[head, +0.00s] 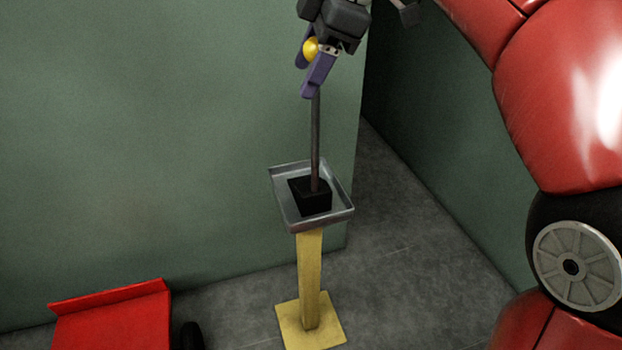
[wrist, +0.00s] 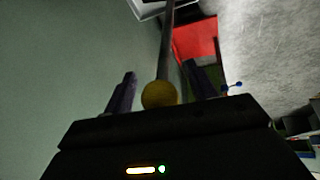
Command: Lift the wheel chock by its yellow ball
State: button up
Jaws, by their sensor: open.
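The wheel chock (head: 308,196) is a black block with a tall thin rod (head: 315,140) standing up from it. It rests in a grey metal tray (head: 284,211) on top of a yellow post. The yellow ball (head: 311,48) is at the rod's top end. My gripper (head: 309,74) is open, with its purple fingers on either side of the ball. In the wrist view the ball (wrist: 160,94) sits between the two fingers, near the palm, and the rod runs away from it. I cannot tell whether either finger touches the ball.
The yellow post (head: 311,280) stands on a square yellow foot on the grey floor. A green wall (head: 150,130) is close behind and to the left. A red cart-like object (head: 115,318) is at lower left. Bare floor (head: 420,270) lies to the right of the post.

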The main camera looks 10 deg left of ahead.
grip_shut()
jog(key=shift+r, duration=0.1)
dwell(0.4)
